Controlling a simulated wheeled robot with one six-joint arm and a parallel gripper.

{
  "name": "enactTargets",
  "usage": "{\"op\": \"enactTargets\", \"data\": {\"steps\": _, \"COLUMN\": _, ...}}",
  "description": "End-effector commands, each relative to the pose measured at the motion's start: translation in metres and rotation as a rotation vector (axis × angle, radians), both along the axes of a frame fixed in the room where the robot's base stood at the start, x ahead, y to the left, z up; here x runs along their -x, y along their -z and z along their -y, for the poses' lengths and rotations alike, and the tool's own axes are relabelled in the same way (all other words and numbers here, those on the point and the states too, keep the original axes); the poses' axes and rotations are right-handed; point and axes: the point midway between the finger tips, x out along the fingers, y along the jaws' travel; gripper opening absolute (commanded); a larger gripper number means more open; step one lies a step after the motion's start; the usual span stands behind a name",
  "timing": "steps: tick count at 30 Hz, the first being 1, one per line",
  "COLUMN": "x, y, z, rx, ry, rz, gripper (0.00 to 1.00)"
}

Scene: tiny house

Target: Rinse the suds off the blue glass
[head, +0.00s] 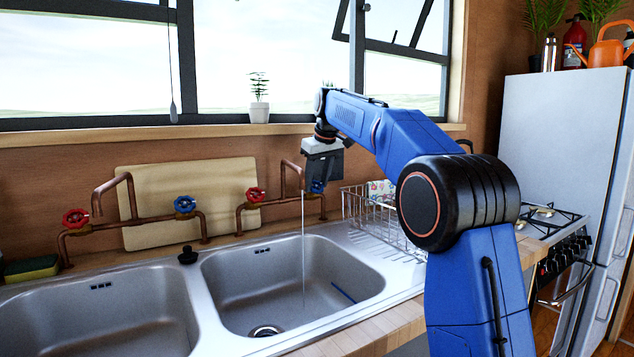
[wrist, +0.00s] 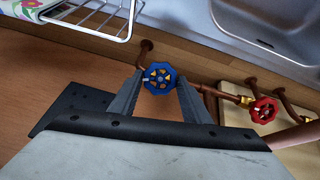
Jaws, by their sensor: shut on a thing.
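My gripper (wrist: 158,84) is shut on the blue tap handle (wrist: 159,76) of the right-hand copper tap, with one finger on each side of it. In the head view my gripper (head: 319,172) reaches down over this blue handle (head: 317,187), largely covering it. A thin stream of water (head: 303,245) falls from the right tap's spout into the right sink basin (head: 235,285). I see no blue glass in either view. A thin blue strip (head: 343,292) shows on the right side of the basin; I cannot tell what it is.
The right tap's red handle (head: 256,194) is left of my gripper. A wire dish rack (head: 360,212) stands just right of it. The left tap has red (head: 76,218) and blue (head: 184,204) handles. A cutting board (head: 150,182) leans on the wall behind.

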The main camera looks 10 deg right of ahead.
Motion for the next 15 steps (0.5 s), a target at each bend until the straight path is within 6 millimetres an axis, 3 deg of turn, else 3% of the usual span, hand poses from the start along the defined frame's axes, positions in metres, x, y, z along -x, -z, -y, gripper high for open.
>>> {"op": "enactTargets", "data": {"steps": 15, "x": 0.002, "y": 0.0002, "z": -0.0027, "rx": 0.208, "ry": -0.291, "rz": 0.069, "gripper": 0.21}}
